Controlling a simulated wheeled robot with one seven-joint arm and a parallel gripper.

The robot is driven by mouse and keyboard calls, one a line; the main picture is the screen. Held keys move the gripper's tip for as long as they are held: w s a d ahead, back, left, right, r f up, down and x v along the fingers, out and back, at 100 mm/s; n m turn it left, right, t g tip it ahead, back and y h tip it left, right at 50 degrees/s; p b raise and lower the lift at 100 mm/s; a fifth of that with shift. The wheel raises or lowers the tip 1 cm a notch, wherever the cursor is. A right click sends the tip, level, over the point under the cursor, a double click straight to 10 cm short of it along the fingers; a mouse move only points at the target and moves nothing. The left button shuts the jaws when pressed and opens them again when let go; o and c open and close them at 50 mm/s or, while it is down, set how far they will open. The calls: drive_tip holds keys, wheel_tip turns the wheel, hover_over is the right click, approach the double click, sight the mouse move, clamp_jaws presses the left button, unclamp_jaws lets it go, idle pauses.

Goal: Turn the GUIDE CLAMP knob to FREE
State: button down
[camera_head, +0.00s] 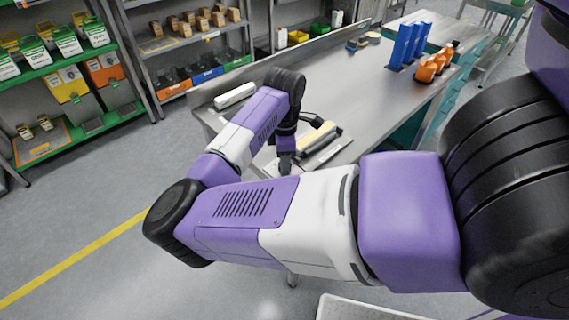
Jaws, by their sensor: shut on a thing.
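The piston filler (317,139), with a pale yellow body on a light grey base, stands on the steel bench, partly hidden by my arm. My gripper (285,167) points down at the near left side of the filler, and its tips are small and partly hidden behind my forearm. It is shut, apparently on the GUIDE CLAMP knob, which I cannot make out. The knob's pointer and the FREE marking are not visible.
The steel bench (350,93) has clear room beyond the filler. A white long box (235,95) lies at its left edge. Blue upright holders (407,45) and orange parts (436,64) stand at the far right. Stocked shelves (65,60) are at the left.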

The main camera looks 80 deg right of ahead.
drive_tip(key=n+b, duration=0.3)
drive_tip(key=n, duration=0.1)
drive_tip(key=shift+f, duration=0.15)
drive_tip(key=n+b, duration=0.3)
drive_tip(key=n, duration=0.1)
drive_tip(key=shift+n, duration=0.4)
drive_tip(key=n+b, duration=0.4)
drive_tip(key=n, duration=0.1)
drive_tip(key=shift+n+b, duration=1.15)
drive_tip(key=shift+n, duration=0.15)
drive_tip(key=shift+d+r, duration=0.1)
drive_tip(key=shift+r, duration=0.1)
drive_tip(key=c, duration=0.9)
unclamp_jaws()
drive_tip(key=shift+c, duration=0.2)
drive_tip(key=shift+r, duration=0.1)
